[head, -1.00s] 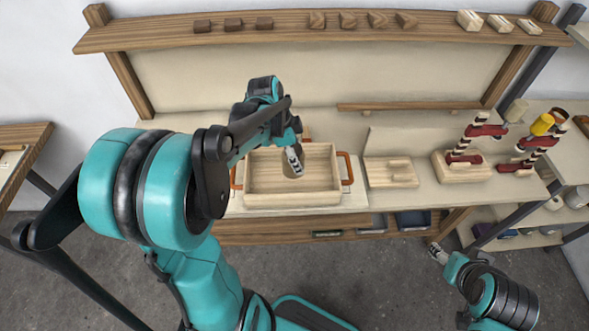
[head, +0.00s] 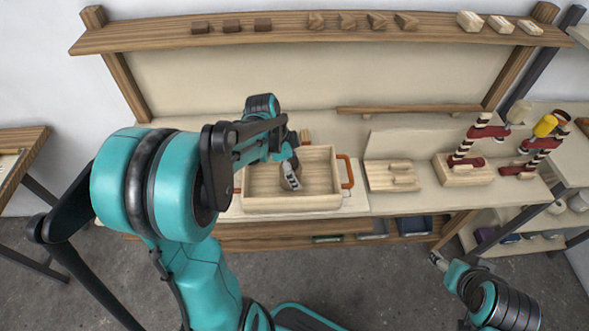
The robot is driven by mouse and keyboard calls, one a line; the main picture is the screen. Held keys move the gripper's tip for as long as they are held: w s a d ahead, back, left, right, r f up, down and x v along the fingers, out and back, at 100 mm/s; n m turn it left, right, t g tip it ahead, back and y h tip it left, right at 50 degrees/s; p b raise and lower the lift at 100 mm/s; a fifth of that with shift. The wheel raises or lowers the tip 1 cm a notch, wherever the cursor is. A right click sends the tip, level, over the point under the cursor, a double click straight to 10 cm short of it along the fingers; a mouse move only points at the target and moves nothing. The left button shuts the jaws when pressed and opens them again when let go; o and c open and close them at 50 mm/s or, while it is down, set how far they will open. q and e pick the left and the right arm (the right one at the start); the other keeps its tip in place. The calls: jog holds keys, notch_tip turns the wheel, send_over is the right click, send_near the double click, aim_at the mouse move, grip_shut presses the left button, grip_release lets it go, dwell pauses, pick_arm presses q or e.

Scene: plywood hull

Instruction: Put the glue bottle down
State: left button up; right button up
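My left gripper (head: 291,179) points down into the wooden tray (head: 292,203) with orange-red handles, on the workbench. Its fingers look close together, but they are too small to tell whether they are open, shut or holding something. I cannot make out a glue bottle for certain in the head view; the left gripper and wrist cover part of the tray. My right gripper (head: 436,259) is low at the right, in front of the bench and away from the tray; its finger state is unclear.
A wooden block holder (head: 392,183) stands right of the tray. Red clamps (head: 465,161) with striped bars stand further right, one near a yellow cylinder (head: 545,125). A shelf (head: 280,29) with small wooden blocks runs along the back. A wooden strip (head: 408,109) lies at the bench's rear.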

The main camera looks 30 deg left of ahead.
pick_arm(q)
jog(key=shift+r+p, duration=0.35)
jog(key=shift+r, duration=0.15)
jog(key=p+v, duration=0.3)
jog(key=v, duration=0.7)
jog(key=shift+s+a+r, duration=0.15)
jog(key=shift+r, duration=0.25)
jog(key=shift+s+r+p, duration=0.1)
jog(key=shift+r+p, duration=0.15)
jog(key=shift+p, duration=0.05)
jog(key=s+d+n+t+y, duration=0.3)
jog(key=s+d+n+t, duration=0.2)
jog(key=s+d+n, duration=0.4)
jog(key=d+n, duration=0.2)
jog(key=d, duration=0.1)
jog(key=shift+n, duration=0.3)
jog(key=shift+s, duration=0.1)
